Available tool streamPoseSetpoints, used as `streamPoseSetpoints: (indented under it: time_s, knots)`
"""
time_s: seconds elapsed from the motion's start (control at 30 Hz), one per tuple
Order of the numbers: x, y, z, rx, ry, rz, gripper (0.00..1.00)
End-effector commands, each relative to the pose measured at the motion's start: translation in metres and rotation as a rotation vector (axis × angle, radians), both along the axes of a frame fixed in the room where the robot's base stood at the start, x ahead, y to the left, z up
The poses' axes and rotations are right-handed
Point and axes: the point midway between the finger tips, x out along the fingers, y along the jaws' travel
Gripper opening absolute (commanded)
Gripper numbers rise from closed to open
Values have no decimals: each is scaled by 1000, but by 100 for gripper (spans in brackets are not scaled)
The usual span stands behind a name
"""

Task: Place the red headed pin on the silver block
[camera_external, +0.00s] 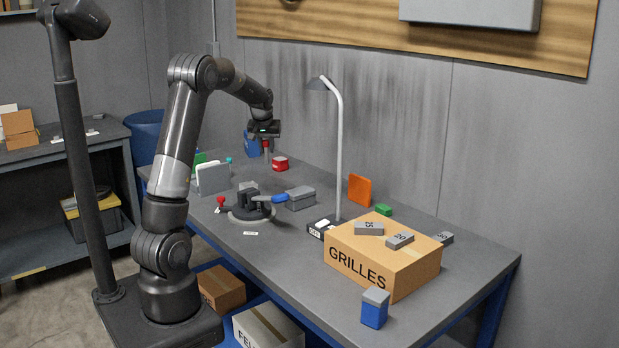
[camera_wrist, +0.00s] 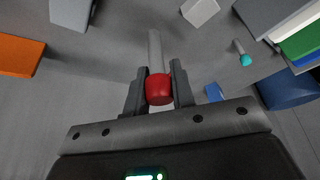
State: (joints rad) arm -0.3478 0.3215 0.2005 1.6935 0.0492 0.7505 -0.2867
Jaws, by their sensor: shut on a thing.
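The red headed pin (camera_wrist: 158,89) is in my gripper (camera_wrist: 158,92), its red head between the two fingers and its pale grey shaft pointing away from them. In the external view my gripper (camera_external: 265,142) is over the back left of the table, with the pin hanging small and partly unclear below it. A light silver-grey block (camera_wrist: 200,12) is at the top of the wrist view, apart from the pin. It seems to be the small block (camera_external: 249,187) behind the dark round fixture. A larger grey lidded block (camera_external: 301,199) stands to its right. I cannot tell which is the silver block.
A dark round fixture (camera_external: 247,213) with a blue handle, a lamp (camera_external: 339,150), an orange plate (camera_external: 360,190) and a GRILLES carton (camera_external: 383,256) stand on the table. White and green panels (camera_external: 212,178) are at left.

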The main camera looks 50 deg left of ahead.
Motion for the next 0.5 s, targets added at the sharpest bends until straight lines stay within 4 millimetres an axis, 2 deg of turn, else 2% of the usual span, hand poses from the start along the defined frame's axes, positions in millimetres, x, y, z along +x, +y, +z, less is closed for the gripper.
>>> streamPoseSetpoints:
  time_s: [0.17,0.4,0.5]
  knots:
    - [-6,32,-20,-2,3,9,0]
    - [-12,86,-52,-2,2,8,0]
    - [-13,101,-62,-1,1,5,0]
